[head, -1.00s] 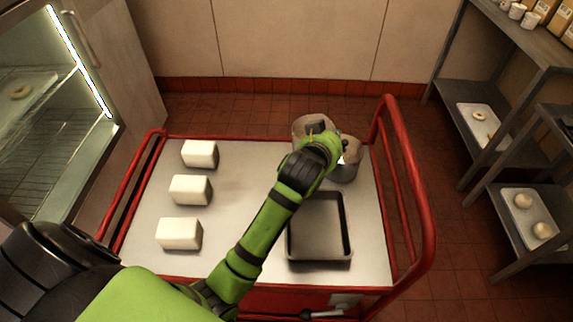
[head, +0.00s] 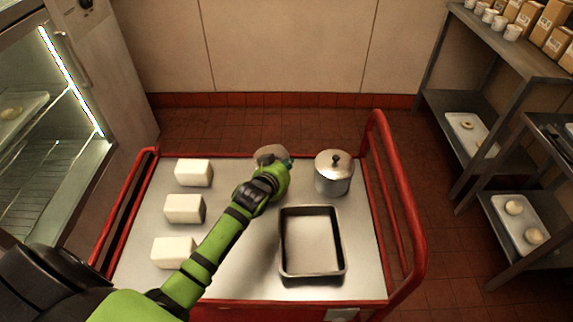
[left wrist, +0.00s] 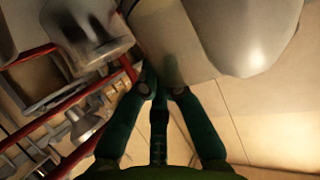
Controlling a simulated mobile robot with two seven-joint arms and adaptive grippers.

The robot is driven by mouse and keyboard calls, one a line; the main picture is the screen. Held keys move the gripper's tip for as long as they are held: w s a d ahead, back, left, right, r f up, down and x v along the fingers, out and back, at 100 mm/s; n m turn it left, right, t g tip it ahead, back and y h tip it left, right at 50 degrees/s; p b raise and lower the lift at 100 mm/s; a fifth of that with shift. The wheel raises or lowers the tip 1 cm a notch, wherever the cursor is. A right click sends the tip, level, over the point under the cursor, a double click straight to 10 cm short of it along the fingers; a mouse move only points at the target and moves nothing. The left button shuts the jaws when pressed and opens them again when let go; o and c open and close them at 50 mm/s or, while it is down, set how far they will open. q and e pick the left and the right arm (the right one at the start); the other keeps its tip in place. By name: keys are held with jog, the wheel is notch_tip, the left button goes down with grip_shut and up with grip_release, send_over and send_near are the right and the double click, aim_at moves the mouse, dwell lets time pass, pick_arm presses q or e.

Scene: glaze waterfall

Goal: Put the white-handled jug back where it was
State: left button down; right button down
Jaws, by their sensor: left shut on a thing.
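The jug (head: 271,153) is a greyish vessel at the back middle of the cart, mostly hidden behind my left gripper (head: 284,166). The gripper is shut on it. In the left wrist view the fingers (left wrist: 163,88) meet at a pale beige cylindrical part (left wrist: 168,42), beside a large smooth off-white rounded shape (left wrist: 245,35). I cannot tell which of these is the white handle. The jug's base is hidden, so I cannot tell whether it touches the cart top. My right gripper is not in view.
A lidded steel pot (head: 333,178) stands right of the jug. An empty dark-rimmed tray (head: 283,250) lies in front of it. Several white blocks (head: 184,209) line the cart's left side. Red rails (head: 398,190) bound the cart (head: 230,262). Shelves stand right, an open lit cabinet left.

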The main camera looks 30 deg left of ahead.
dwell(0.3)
pick_arm(q)
jog(key=c, duration=1.6)
grip_release()
jog(key=shift+f, duration=0.15)
jog(key=shift+c, duration=0.2)
jog(key=shift+o, duration=1.3)
jog(key=v, duration=1.2)
